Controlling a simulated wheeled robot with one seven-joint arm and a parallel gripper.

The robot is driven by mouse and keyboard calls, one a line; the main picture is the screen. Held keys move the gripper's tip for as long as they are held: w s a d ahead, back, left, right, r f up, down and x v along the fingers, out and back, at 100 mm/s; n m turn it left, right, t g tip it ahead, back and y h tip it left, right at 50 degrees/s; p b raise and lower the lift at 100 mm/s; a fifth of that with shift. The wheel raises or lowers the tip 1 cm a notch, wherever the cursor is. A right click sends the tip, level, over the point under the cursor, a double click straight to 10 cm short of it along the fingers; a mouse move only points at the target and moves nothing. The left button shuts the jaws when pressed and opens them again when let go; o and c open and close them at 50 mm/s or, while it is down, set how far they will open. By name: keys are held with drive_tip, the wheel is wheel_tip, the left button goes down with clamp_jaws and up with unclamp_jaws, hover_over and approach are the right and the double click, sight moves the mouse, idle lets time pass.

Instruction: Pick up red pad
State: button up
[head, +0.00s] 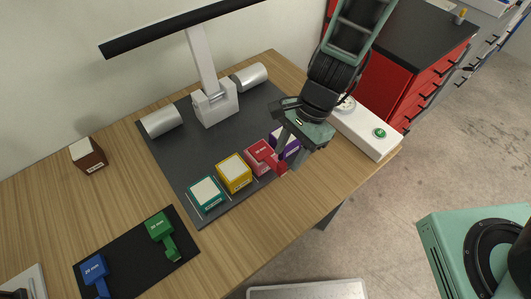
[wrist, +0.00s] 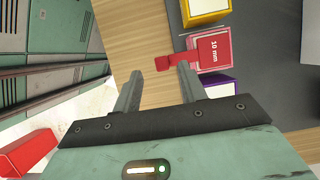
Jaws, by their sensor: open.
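The red pad (head: 262,148) is marked 10 mm and lies on top of a red box (head: 256,164) in the row of boxes. In the wrist view the red pad (wrist: 217,46) has a stubby red handle that sticks out to the left. My gripper (head: 284,150) is over the right end of the row, partly hiding the purple box. In the wrist view my gripper (wrist: 160,72) is open, and the end of the handle shows at the gap between its two fingertips. I cannot tell whether they touch it.
Teal (head: 206,193), yellow (head: 234,173) and purple (head: 285,142) boxes stand in the row on a dark plate. Green (head: 159,226) and blue (head: 94,270) pads lie on a black mat. A brown box (head: 88,154) stands left. A white control box (head: 365,130) stands right.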

sight(282, 163)
drive_tip(key=x, duration=0.4)
drive_tip(key=shift+a+f, duration=0.15)
drive_tip(key=shift+a, duration=0.15)
clamp_jaws()
